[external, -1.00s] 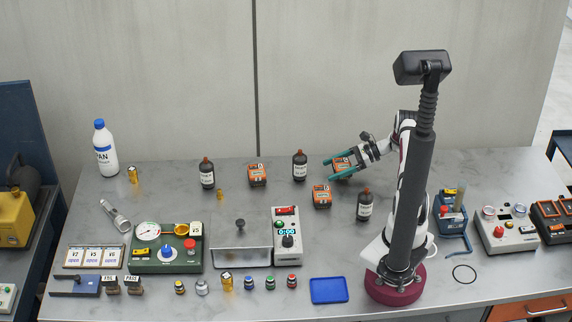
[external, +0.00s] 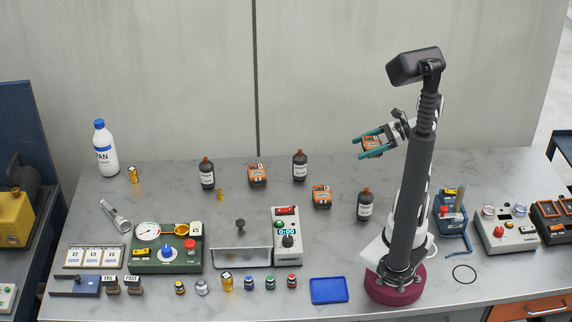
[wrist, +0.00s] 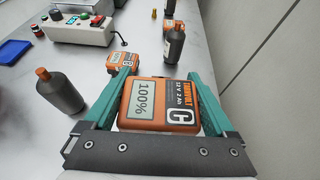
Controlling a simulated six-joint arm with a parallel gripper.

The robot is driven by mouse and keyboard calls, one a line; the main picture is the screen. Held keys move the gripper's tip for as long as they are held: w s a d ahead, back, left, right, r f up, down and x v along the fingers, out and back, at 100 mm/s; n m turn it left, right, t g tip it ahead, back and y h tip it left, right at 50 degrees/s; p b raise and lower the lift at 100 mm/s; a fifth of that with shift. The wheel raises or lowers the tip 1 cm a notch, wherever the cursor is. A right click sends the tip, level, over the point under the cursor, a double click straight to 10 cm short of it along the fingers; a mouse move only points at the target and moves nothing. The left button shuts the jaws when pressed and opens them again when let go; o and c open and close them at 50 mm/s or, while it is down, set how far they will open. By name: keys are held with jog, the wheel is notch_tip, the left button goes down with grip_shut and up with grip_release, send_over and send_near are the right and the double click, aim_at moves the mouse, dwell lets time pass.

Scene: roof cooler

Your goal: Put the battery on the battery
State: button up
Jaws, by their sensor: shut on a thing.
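My gripper (external: 373,142) has teal fingers shut on an orange and black battery (external: 371,147), held in the air above the back right of the table. In the wrist view this held battery (wrist: 158,105) fills the middle between the fingers, with a "100%" display and a letter C on its label. A second battery (external: 321,196) stands on the table in front of and left of the gripper; it also shows in the wrist view (wrist: 122,62) beyond the left finger. A third battery (external: 257,175) stands further left, near the back.
Dark bottles stand around the batteries: one (external: 364,204) right of the second battery, one (external: 300,166) between the two table batteries, one (external: 207,173) further left. A grey control box (external: 287,237) and blue tray (external: 328,290) lie nearer the front. The wall is close behind.

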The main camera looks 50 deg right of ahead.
jog(key=w+a+r+m+t+h, duration=0.1)
jog(key=w+a, duration=0.2)
jog(key=w, duration=0.3)
jog(key=w+a+r+m, duration=0.1)
jog(key=w+a+r, duration=0.15)
jog(key=w, duration=0.35)
jog(key=m+t+h, duration=0.2)
jog(key=m+h, duration=0.1)
jog(key=h, duration=0.1)
send_over(248, 168)
notch_tip(248, 168, down, 6)
jog(key=shift+s+f, duration=0.1)
notch_tip(248, 168, down, 4)
jog(key=shift+a+r, duration=0.1)
jog(key=shift+f, duration=0.2)
jog(key=o, duration=1.5)
